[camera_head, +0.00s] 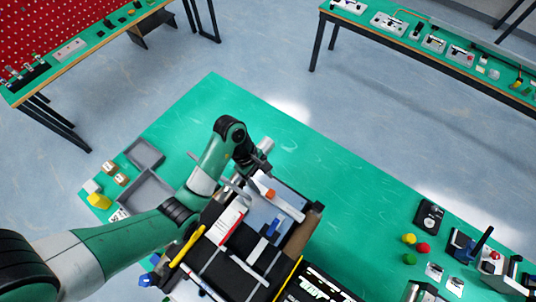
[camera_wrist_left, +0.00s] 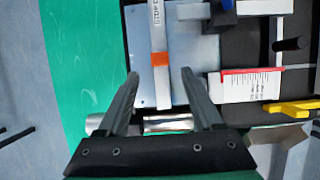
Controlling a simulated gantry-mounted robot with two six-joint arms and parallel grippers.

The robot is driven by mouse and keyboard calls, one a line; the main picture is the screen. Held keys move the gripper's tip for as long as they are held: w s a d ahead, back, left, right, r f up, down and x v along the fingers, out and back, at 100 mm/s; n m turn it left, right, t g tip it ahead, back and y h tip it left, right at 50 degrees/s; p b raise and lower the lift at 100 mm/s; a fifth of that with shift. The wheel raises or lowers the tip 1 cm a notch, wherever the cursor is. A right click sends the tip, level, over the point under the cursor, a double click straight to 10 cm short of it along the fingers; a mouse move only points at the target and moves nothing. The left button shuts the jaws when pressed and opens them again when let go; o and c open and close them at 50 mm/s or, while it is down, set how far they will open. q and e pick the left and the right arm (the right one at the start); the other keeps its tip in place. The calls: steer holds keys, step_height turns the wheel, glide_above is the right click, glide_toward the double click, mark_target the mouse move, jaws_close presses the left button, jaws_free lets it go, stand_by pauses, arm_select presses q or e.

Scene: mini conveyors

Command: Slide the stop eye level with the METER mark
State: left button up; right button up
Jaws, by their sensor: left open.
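A conveyor unit stands on the green table. Its pale plate (camera_wrist_left: 190,62) carries a grey bar (camera_wrist_left: 155,20) with an orange band (camera_wrist_left: 161,60) and small print. A blue block (camera_wrist_left: 225,10) with a dark part sits on a pale rail; it also shows in the head view (camera_head: 272,228). A white card with a red edge (camera_wrist_left: 248,87) lies beside the plate, its print too small to read. I cannot tell which part is the stop eye or find the METER mark.
A metal cylinder (camera_wrist_left: 167,124) shows between my left fingers. A yellow part (camera_wrist_left: 290,107) lies by the card. Grey trays (camera_head: 145,153) lie left of the unit. Small devices and coloured knobs (camera_head: 423,247) stand at the right. The table beyond the unit is clear.

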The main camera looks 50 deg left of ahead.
arm_select(q)
steer(key=p+v, duration=0.2)
steer(key=v, duration=0.1)
steer(key=shift+r, duration=0.15)
stand_by(0.4)
